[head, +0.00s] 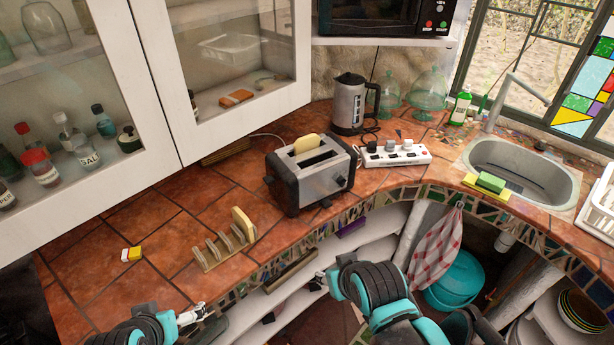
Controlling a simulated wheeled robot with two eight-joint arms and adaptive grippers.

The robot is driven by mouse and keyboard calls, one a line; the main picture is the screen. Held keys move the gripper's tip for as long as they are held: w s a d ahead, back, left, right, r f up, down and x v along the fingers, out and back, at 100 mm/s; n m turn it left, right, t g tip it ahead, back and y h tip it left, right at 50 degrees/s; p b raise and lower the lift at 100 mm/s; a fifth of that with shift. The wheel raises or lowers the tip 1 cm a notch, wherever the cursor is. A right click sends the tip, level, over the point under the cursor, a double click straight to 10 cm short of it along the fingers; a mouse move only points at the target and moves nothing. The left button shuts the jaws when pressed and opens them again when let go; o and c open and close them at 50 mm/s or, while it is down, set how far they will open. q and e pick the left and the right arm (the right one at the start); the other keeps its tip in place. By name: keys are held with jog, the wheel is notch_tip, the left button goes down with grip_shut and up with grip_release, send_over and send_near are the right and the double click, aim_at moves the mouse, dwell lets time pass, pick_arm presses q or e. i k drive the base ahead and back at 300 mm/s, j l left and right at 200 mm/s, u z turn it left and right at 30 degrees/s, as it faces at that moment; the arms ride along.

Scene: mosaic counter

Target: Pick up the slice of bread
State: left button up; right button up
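One slice of bread (244,224) stands in the wooden toast rack (217,254) near the counter's front edge. Another slice of bread (307,143) sticks up from the rear slot of the silver and black toaster (318,178); the front slot looks empty. My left gripper (200,313) is low at the counter's front edge, below and left of the rack, touching no bread. My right gripper (318,283) is partly visible in front of the counter, below and right of the rack, away from both slices. Both grippers are too small to tell open from shut.
A power strip (394,154) and kettle (350,104) stand right of the toaster. A small yellow and white item (131,254) lies on the left counter. The sink (523,170) is at right. Cabinets overhang the back left. Tiles around the rack are mostly clear.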

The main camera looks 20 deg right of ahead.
aim_at(240, 220)
jog(key=k+z, duration=0.15)
jog(key=z, duration=0.4)
jog(key=i+l+z, duration=0.1)
jog(key=i+z, duration=0.45)
jog(key=k, duration=0.1)
